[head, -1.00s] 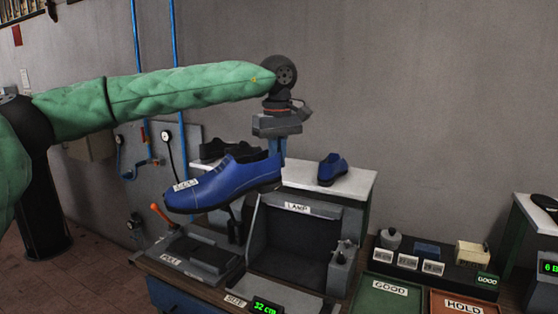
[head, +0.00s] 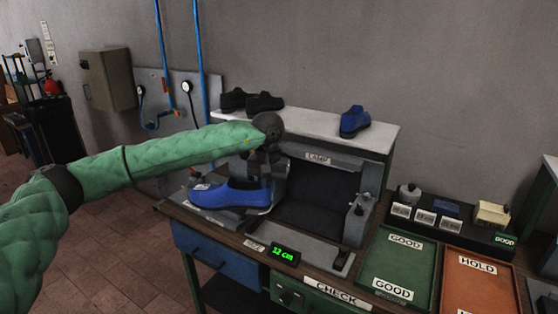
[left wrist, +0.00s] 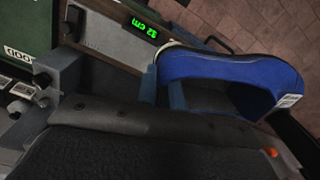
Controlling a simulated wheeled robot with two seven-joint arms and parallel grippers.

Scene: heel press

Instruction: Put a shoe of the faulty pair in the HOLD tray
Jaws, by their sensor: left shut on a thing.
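My left gripper (head: 262,186) is shut on a blue shoe (head: 222,196) at its heel end, with the toe pointing left and a small white tag on it. The shoe is low beside the lamp box; I cannot tell whether it touches the bench. In the left wrist view the fingers (left wrist: 163,90) meet the near end of the blue shoe (left wrist: 235,78). Another blue shoe (head: 355,121) stands on the white shelf. The orange HOLD tray (head: 476,290) lies at the lower right and looks empty. My right gripper is out of view.
The lamp box (head: 322,195) stands right of the held shoe. The green GOOD tray (head: 398,267) lies left of the HOLD tray. Black shoes (head: 265,102) sit on the shelf (head: 305,125). A black block rack (head: 450,226) stands behind the trays.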

